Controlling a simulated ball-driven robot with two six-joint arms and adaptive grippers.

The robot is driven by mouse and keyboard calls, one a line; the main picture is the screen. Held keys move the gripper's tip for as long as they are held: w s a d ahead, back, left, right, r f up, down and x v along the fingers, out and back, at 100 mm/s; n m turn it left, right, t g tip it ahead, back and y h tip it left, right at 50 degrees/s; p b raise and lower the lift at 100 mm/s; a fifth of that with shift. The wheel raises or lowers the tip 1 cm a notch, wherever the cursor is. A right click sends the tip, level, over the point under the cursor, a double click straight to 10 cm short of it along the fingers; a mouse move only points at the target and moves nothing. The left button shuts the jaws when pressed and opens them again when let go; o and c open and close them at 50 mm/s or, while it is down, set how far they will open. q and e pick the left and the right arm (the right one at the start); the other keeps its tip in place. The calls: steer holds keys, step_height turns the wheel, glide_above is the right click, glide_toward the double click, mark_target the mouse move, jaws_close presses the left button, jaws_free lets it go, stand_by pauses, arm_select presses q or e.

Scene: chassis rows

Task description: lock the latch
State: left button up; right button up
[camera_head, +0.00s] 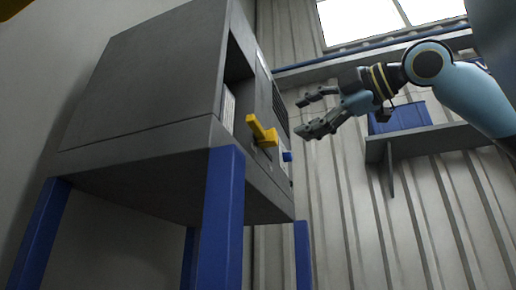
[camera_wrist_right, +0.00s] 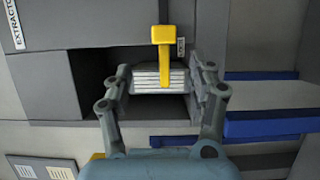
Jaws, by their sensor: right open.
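The yellow latch handle (camera_head: 262,131) sticks out from the front of a grey cabinet (camera_head: 150,75), beside a dark opening. In the right wrist view the yellow latch (camera_wrist_right: 164,40) has a block-like head and a narrow stem, which hangs in front of a white slatted part (camera_wrist_right: 150,76). My right gripper (camera_head: 300,118) is open and empty, to the right of the latch in the head view and apart from it. In the wrist view its fingertips (camera_wrist_right: 160,72) stand on either side of the stem's lower end. My left gripper is not in view.
The cabinet stands on blue legs (camera_head: 222,215). A small blue part (camera_head: 287,156) sits right of the latch. A wall shelf (camera_head: 430,140) carries a blue bin (camera_head: 400,117) below my right arm. The space between gripper and cabinet looks clear.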

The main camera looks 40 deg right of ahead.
mark_target(276, 134)
steer(key=w+p, duration=0.5)
steer(key=w, duration=0.1)
steer(key=shift+d, duration=0.1)
steer(key=w+p, duration=0.3)
steer(key=shift+w, duration=0.15)
steer(key=shift+w+f+p, duration=0.2)
steer(key=shift+w+p, duration=0.2)
steer(key=shift+w, duration=0.2)
steer(key=shift+f, duration=0.1)
steer(key=shift+c, duration=0.2)
steer(key=c, duration=1.1)
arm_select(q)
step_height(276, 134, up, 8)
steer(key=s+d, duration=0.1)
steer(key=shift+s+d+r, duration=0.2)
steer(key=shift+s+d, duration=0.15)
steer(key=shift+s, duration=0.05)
arm_select(e)
jaws_close()
